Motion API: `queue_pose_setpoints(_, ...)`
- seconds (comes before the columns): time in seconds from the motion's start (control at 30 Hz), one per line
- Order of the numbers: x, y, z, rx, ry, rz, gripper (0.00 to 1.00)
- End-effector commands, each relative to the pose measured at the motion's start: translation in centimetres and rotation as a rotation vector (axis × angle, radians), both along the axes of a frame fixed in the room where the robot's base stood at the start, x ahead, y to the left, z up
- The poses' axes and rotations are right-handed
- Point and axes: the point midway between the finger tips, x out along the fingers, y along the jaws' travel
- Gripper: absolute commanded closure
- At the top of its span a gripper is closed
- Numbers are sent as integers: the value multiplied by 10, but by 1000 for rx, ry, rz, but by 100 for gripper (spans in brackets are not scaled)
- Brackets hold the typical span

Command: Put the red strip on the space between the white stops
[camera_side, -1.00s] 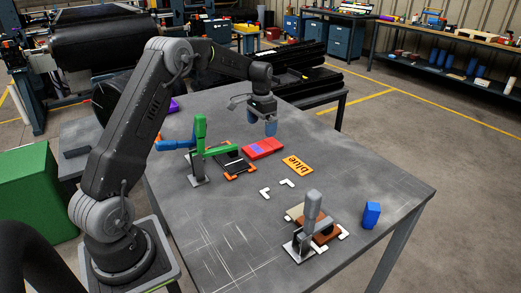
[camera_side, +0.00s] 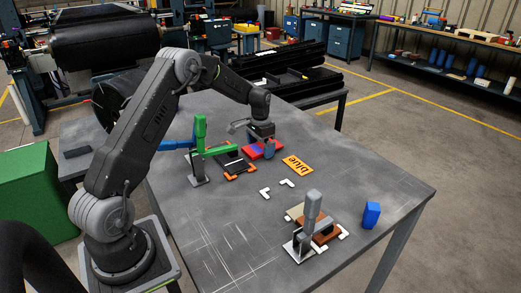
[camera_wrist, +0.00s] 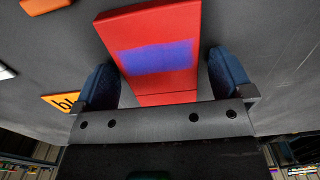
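The red strip (camera_side: 262,156), with a blue-purple patch on top, lies on the grey table between the black plate and the orange "blue" sign. It also fills the upper middle of the wrist view (camera_wrist: 165,88). My gripper (camera_side: 263,151) is low over it. In the wrist view its blue fingers (camera_wrist: 165,85) are apart on either side of the strip, with a gap showing at the right. Two white L-shaped stops (camera_side: 265,193) (camera_side: 287,183) lie on bare table in front. More white stops (camera_side: 343,232) lie by the brown block under the grey clamp.
The orange sign (camera_side: 297,164) lies right of the strip. A green-handled clamp (camera_side: 199,150) and a black plate (camera_side: 235,164) with orange stops stand left. The grey-handled clamp (camera_side: 313,205), brown block (camera_side: 325,233) and blue block (camera_side: 371,215) are nearer the front.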

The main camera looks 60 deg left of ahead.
Motion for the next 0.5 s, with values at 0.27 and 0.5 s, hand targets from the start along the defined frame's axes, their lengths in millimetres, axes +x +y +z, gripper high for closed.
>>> queue_pose_setpoints(0.27, 0, 0, 0, 0, 0, 0, 29)
queue_pose_setpoints(0.5, 0, 0, 1, 0, 0, 0, 51)
